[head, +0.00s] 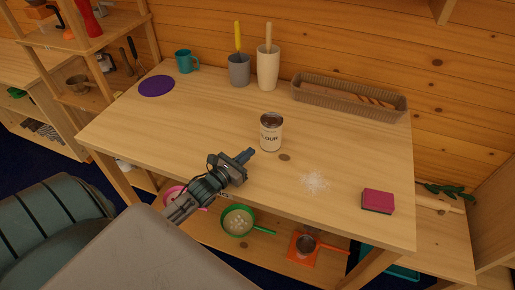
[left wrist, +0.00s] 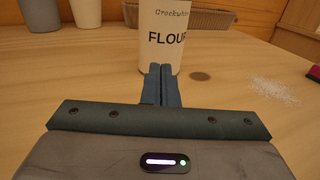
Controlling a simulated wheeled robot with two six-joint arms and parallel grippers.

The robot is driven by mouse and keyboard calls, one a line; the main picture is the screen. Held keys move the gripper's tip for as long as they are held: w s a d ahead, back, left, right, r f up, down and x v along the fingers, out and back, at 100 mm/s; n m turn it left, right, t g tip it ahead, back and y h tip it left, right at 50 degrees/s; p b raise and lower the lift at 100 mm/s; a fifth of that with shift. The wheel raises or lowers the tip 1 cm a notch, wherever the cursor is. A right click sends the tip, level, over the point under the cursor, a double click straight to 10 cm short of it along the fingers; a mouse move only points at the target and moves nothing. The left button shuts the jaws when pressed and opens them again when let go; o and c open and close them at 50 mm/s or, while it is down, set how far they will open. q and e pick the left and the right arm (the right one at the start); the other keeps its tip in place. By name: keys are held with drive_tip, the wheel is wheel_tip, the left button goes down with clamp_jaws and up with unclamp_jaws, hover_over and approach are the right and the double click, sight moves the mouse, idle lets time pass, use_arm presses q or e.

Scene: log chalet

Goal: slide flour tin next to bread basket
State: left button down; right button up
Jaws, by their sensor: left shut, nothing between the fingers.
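The flour tin (head: 271,133) is a white cylinder with a dark brown top and a "FLOUR" label, upright near the middle of the wooden table. The bread basket (head: 348,98) is a long brown tray at the back right, apart from the tin. My left gripper (head: 250,153) is shut and empty, its tips just in front of the tin. In the left wrist view the closed fingers (left wrist: 162,84) overlap the lower part of the tin (left wrist: 165,30); I cannot tell if they touch it. The basket (left wrist: 185,18) shows behind it. My right gripper is not in view.
White powder (head: 315,181) lies right of the gripper, and a pink sponge (head: 377,200) sits at the right front. Grey (head: 239,70) and cream (head: 268,68) pots and a teal mug (head: 187,61) stand at the back. The table between tin and basket is clear.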

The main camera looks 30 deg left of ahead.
sight(264, 140)
use_arm(q)
drive_tip(key=shift+w, duration=0.45)
drive_tip(key=shift+w+d+r+p, duration=0.1)
drive_tip(key=shift+w+r+p, duration=0.2)
drive_tip(key=shift+w+p, duration=0.65)
drive_tip(key=shift+w+d+p, duration=0.1)
drive_tip(key=shift+w+p, duration=0.5)
drive_tip(key=shift+p, duration=0.25)
drive_tip(key=shift+w+d+f+p, duration=0.1)
drive_tip(key=shift+w+f+p, duration=0.2)
drive_tip(key=shift+w, duration=0.25)
